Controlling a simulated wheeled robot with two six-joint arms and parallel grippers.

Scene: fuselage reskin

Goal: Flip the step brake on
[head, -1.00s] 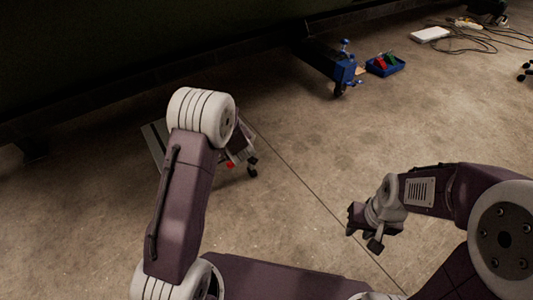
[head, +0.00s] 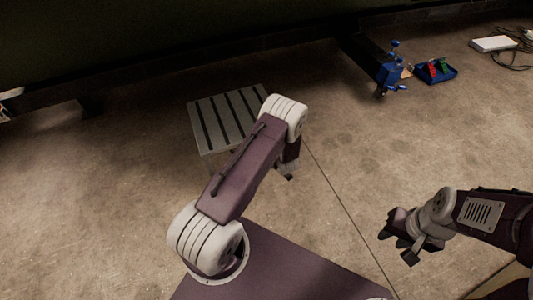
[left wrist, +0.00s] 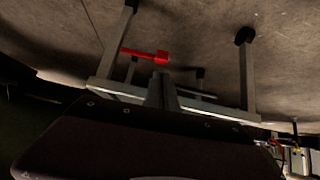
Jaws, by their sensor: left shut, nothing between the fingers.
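The step (head: 228,118), a grey slatted platform on legs, stands on the floor beyond my left arm in the head view. Its grey legs and frame also show in the left wrist view (left wrist: 247,75). The red brake lever (left wrist: 148,55) shows there beside a leg; it is hidden in the head view. My left gripper (left wrist: 161,90) is shut and empty, appearing below the lever in the wrist view; whether it touches the step is unclear. My left forearm hides it in the head view. My right gripper (head: 398,243) is open and empty at the lower right, away from the step.
A blue wheeled stand (head: 391,75) and a blue tray (head: 436,72) with red and green items lie at the back right. A white box (head: 494,44) and cables lie at the far right. The concrete floor between is clear.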

